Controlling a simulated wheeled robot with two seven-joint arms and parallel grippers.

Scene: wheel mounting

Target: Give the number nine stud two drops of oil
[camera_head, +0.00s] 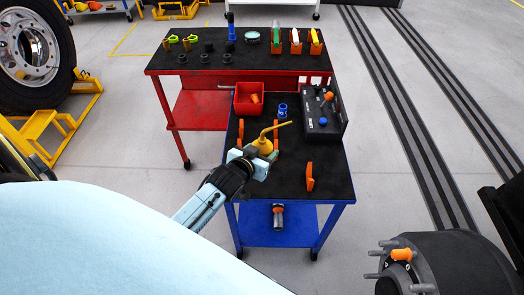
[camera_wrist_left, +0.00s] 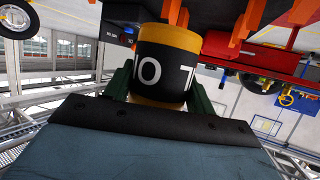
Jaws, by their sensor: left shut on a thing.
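My left gripper (camera_head: 260,159) is shut on a yellow oil can (camera_head: 265,146) with a thin bent spout pointing right, over the blue table. In the left wrist view the can (camera_wrist_left: 165,65) shows a black band with white lettering and yellow edges, between the green fingers (camera_wrist_left: 160,88). A dark wheel hub (camera_head: 455,265) stands at the lower right, well apart from the can. Several grey studs (camera_head: 388,243) stick out of its left face, and an orange piece (camera_head: 402,254) sits by one. I cannot read any stud numbers. My right gripper is not in view.
The blue table (camera_head: 340,207) holds a red bin (camera_head: 240,107), a blue cup-like part (camera_head: 282,111), orange stands (camera_head: 309,178) and a black panel box (camera_head: 335,105). A red table (camera_head: 155,70) with tools stands behind. Open floor lies between the blue table and the hub.

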